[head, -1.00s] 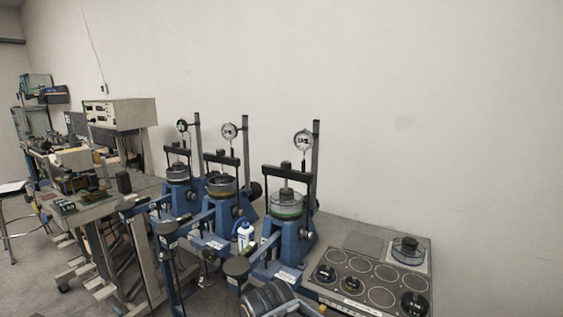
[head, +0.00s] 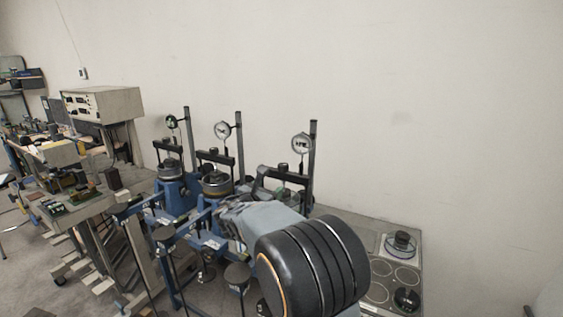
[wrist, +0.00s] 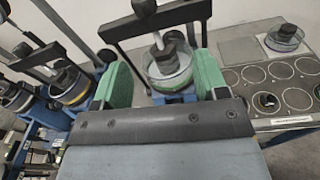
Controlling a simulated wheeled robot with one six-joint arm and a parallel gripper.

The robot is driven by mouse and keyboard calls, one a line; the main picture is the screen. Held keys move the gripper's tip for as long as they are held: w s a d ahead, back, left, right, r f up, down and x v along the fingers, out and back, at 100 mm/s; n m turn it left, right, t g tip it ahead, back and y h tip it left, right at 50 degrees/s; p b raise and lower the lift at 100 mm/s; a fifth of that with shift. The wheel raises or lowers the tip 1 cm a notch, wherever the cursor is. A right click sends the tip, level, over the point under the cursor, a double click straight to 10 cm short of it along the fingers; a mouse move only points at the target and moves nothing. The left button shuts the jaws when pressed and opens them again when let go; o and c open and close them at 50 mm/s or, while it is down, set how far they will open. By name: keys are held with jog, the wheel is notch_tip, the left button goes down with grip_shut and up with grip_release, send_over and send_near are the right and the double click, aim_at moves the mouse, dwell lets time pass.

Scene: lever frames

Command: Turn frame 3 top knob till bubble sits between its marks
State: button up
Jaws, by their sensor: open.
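Several blue lever frames stand in a row, and which is frame 3 cannot be read. The rightmost frame (head: 313,165) is partly hidden by my arm. Its black top knob (head: 284,168) sits above the crossbar. In the wrist view, a black knob (wrist: 145,8) tops the crossbar (wrist: 160,22) of the frame ahead of me. Its clear dish (wrist: 170,72) and dark loading cap lie beyond and between my green finger pads. My gripper (wrist: 162,58) is open, with nothing seen held. No bubble or marks can be made out.
Two other frames stand to the left, with dial gauges (head: 222,130) on posts. A worktop with round plates (head: 405,275) and a glass dish (head: 400,244) lies right. A grey instrument box (head: 103,103) is at far left. The wall behind is bare.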

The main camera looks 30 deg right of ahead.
aim_at(280, 167)
jog(key=shift+n+t, duration=0.5)
jog(key=shift+n, duration=0.4)
jog(key=p+x, duration=0.1)
jog(key=x, duration=0.3)
jog(key=r+p+x, duration=0.1)
jog(key=p+x, duration=0.1)
jog(key=x, duration=0.2)
jog(key=w+p+x, duration=0.1)
jog(key=p+x, duration=0.1)
jog(key=x, duration=0.3)
jog(key=shift+w+a+r, duration=0.15)
jog(key=shift+a+r, duration=0.1)
jog(key=shift+r, duration=0.05)
jog(key=shift+x, duration=0.75)
jog(key=shift+f, duration=0.1)
jog(key=shift+c, duration=0.3)
jog(key=c, duration=0.9)
jog(key=shift+w+g+h, duration=0.1)
jog(key=shift+g+h, duration=0.2)
